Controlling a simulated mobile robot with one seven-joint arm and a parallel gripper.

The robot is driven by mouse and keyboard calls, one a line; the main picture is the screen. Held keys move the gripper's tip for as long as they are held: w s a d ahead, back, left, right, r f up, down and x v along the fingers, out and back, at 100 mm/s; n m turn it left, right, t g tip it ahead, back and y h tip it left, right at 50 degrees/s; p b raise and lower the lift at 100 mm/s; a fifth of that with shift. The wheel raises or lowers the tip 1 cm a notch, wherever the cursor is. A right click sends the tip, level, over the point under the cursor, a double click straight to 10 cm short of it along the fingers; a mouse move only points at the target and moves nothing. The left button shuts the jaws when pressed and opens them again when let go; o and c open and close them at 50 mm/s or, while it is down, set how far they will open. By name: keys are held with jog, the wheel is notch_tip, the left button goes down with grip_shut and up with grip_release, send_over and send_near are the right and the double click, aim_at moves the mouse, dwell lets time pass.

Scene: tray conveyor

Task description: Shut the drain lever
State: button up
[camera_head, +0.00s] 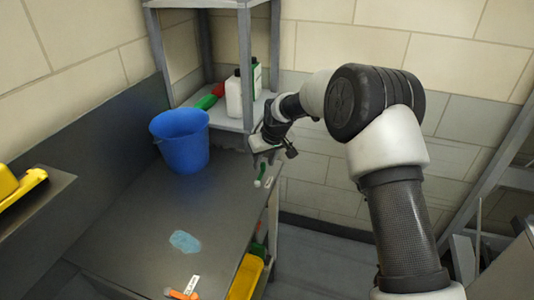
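A small green lever (262,172) with a pale tip is at the right edge of the dark grey counter, with a white label (271,186) beside it. An orange lever (180,295) is at the counter's front edge, with another white label (193,284). The lettering on both labels is too small to read surely, so I cannot tell which is the drain lever. My gripper (265,158) is just above the green lever, pointing down. Its fingers are small and dark, and I cannot tell whether they are open or touch the lever.
A blue bucket (181,142) stands on the counter (130,215), with a light blue patch (184,241) in front. A grey shelf (222,118) behind my gripper holds a white bottle (234,98) and green and red items. A yellow bin (245,279) is below the counter's right edge.

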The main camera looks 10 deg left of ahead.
jog(key=v, duration=1.7)
jog(key=shift+s, duration=0.15)
jog(key=s+d+r+m+t+h+p, duration=0.2)
jog(key=s+d+r+m+p, duration=0.25)
jog(key=s+d+r, duration=1.15)
jog(key=s+d+m+p, duration=0.1)
jog(key=s+d, duration=0.4)
jog(key=s, duration=0.3)
jog(key=s+d+m+p, duration=0.2)
jog(key=s+d, duration=0.2)
jog(key=s, duration=0.4)
jog(key=shift+s+d+f+h, duration=0.3)
jog(key=shift+s+d+h, duration=0.05)
jog(key=shift+s+h, duration=0.05)
